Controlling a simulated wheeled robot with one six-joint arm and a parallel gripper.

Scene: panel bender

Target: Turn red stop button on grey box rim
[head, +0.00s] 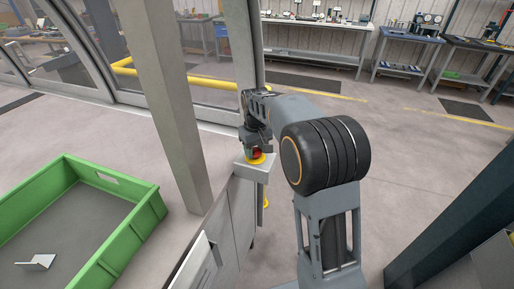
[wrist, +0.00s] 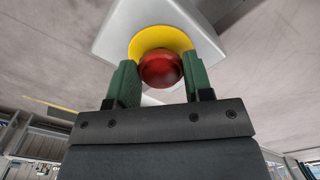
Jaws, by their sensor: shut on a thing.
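The red stop button (wrist: 160,69) sits on a yellow disc (wrist: 158,40) on the light grey box (wrist: 112,36). In the head view the box (head: 254,173) is at the middle, with the red button (head: 257,154) small and partly hidden under my gripper. My gripper (wrist: 158,75) has its two green fingers on either side of the red button, shut on it. In the head view my gripper (head: 257,146) reaches down onto the box from above.
A green crate (head: 137,223) with a small bent metal piece (head: 37,262) inside stands at left. A grey post (head: 168,95) rises close left of my gripper. A yellow rail (head: 185,80) and workbenches (head: 408,68) lie behind. Open floor (head: 420,130) is at right.

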